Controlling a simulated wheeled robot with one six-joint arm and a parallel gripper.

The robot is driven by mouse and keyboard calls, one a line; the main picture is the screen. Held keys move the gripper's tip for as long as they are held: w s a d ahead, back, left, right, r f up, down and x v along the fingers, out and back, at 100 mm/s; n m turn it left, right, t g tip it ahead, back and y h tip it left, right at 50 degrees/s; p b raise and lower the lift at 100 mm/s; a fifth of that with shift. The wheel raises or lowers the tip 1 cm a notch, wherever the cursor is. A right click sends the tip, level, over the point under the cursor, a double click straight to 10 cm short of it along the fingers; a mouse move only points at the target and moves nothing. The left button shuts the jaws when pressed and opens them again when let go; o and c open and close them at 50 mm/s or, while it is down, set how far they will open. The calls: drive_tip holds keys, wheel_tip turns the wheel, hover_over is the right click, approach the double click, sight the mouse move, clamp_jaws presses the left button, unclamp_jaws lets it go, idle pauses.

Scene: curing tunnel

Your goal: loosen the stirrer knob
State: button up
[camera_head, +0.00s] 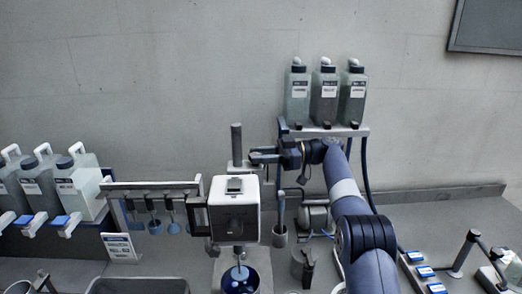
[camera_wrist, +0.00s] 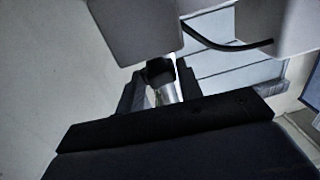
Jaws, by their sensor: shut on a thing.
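The stirrer (camera_head: 222,222) is a white box-shaped head in the middle of the head view, in front of an upright grey post (camera_head: 237,140). My gripper (camera_head: 256,156) reaches in from the right beside this post, behind and above the stirrer head. In the wrist view my gripper (camera_wrist: 160,88) is shut on the stirrer knob (camera_wrist: 159,70), a dark cap with a bright metal shank, between the two dark fingers. The knob is not clearly visible in the head view, where the fingers and post cover that spot.
A pot with blue liquid (camera_head: 238,281) stands below the stirrer. A rail with hanging paddles (camera_head: 150,187) lies to the left. Several jugs (camera_head: 78,185) stand at far left. Three bottles (camera_head: 325,95) stand on a shelf behind my arm. A small sign (camera_head: 120,247) is front left.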

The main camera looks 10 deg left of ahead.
idle(0.4)
drive_tip(key=o, duration=1)
drive_tip(key=shift+s+f+m+t+b, duration=0.1)
drive_tip(key=shift+f+m+t+b, duration=0.25)
drive_tip(key=shift+b, duration=1.3)
drive_tip(key=m+t+b, duration=0.1)
drive_tip(key=b, duration=0.2)
drive_tip(key=m+t+y+b, duration=0.1)
drive_tip(key=t+b, duration=0.1)
drive_tip(key=b, duration=0.1)
drive_tip(key=shift+s, duration=0.15)
